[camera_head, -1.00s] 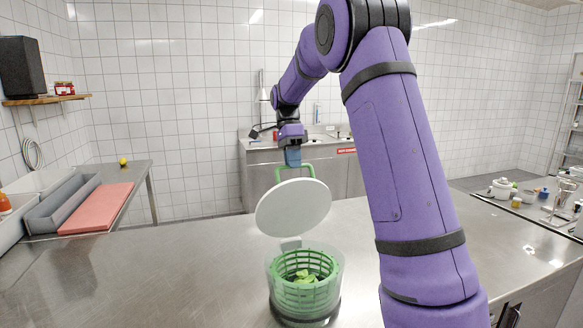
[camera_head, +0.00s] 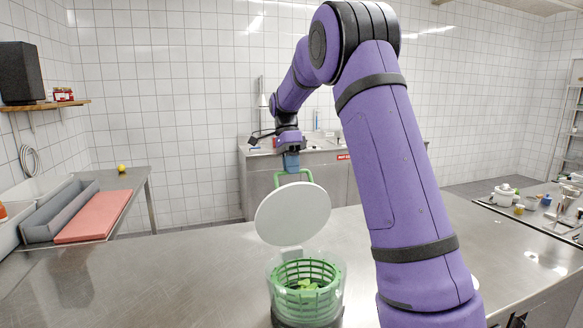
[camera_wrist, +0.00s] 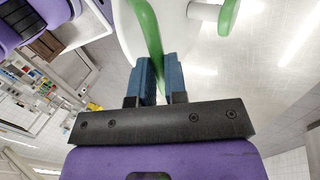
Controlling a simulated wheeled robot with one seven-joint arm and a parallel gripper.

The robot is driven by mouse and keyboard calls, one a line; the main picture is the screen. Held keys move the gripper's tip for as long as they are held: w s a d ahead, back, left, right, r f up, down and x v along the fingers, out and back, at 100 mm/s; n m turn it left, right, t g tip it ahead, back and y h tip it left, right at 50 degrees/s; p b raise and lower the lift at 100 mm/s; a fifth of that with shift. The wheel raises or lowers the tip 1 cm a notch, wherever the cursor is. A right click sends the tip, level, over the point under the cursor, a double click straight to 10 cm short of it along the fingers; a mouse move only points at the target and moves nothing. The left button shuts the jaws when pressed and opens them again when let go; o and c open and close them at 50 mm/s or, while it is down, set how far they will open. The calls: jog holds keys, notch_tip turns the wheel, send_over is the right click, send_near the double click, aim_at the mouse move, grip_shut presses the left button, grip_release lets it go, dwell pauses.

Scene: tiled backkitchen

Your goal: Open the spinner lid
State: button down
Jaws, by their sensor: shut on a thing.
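The salad spinner (camera_head: 306,291) stands on the steel counter, a clear bowl with a green slatted basket and some green leaves in it. Its round white lid (camera_head: 292,213) is tilted up steeply behind the bowl, joined to it near the back rim, so the basket is uncovered. A green handle (camera_head: 309,173) stands out from the lid's upper edge. My gripper (camera_head: 291,161) is above the lid with its blue fingers on this handle. In the wrist view, the blue fingers (camera_wrist: 161,80) are closed around the green bar, with the white lid behind.
A pink board (camera_head: 93,217) and a grey tray (camera_head: 58,212) lie on the left. A white pot (camera_head: 503,194) and small items stand on the right counter. A sink unit is behind. The counter left of the spinner is clear.

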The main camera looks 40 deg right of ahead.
jog(key=shift+f, duration=0.25)
jog(key=c, duration=1.1)
grip_release()
jog(key=shift+w, duration=0.15)
jog(key=shift+c, duration=0.2)
jog(key=shift+r, duration=0.1)
jog(key=w+d+r, duration=0.3)
jog(key=w, duration=0.8)
jog(key=shift+w+r, duration=0.2)
jog(key=shift+d+r, duration=0.1)
